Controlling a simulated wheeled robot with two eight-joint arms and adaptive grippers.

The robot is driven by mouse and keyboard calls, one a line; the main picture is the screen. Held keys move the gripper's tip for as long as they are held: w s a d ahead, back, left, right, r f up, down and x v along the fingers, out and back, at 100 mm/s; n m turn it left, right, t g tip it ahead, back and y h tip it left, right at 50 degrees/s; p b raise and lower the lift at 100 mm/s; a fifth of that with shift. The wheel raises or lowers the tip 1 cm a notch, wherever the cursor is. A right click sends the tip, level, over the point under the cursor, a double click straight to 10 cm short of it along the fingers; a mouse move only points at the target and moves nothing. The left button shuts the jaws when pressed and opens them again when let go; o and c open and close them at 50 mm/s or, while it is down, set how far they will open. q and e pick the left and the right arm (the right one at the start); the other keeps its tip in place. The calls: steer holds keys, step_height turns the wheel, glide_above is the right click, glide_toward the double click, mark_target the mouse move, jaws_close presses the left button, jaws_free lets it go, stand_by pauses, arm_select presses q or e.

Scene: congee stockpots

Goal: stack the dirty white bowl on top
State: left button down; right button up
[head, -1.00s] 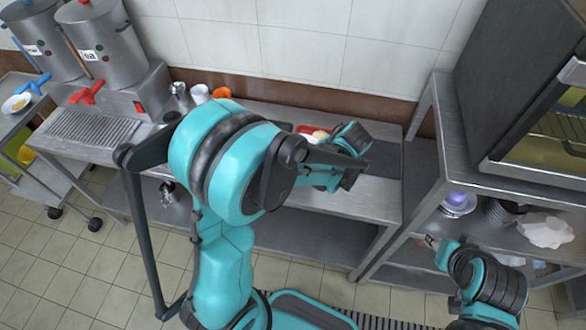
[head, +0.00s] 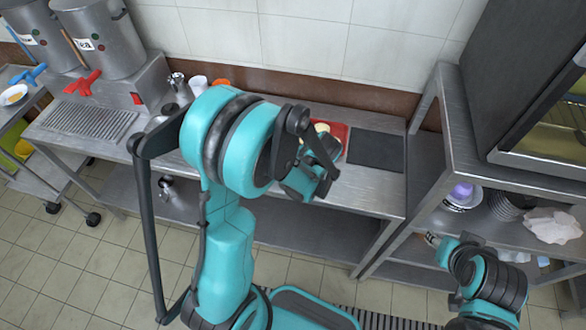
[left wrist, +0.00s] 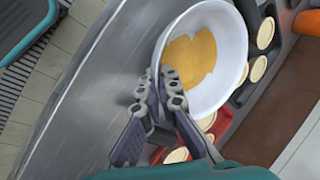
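A white bowl (left wrist: 228,40) with a yellow stain inside tilts in the left wrist view. My left gripper (left wrist: 162,80) has its fingers close together at the bowl's near rim and appears to pinch it. In the head view my left arm (head: 238,140) reaches over the counter. Its gripper is mostly hidden behind the arm, and the held bowl cannot be made out there. On the right shelf stand a pale stack with a purple item on top (head: 461,191) and a dark stack (head: 507,205). My right arm (head: 485,275) is at the lower right; its fingers cannot be seen.
A red tray (head: 341,130) and a dark mat (head: 376,150) lie on the counter (head: 372,193). A crumpled white cloth (head: 552,228) lies right of the stacks. Dispensers (head: 100,35) with red and blue taps stand at left. A plate (head: 14,95) sits on the left cart.

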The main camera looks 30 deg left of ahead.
arm_select(q)
steer(key=shift+f, duration=0.15)
steer(key=c, duration=1.7)
jaws_free()
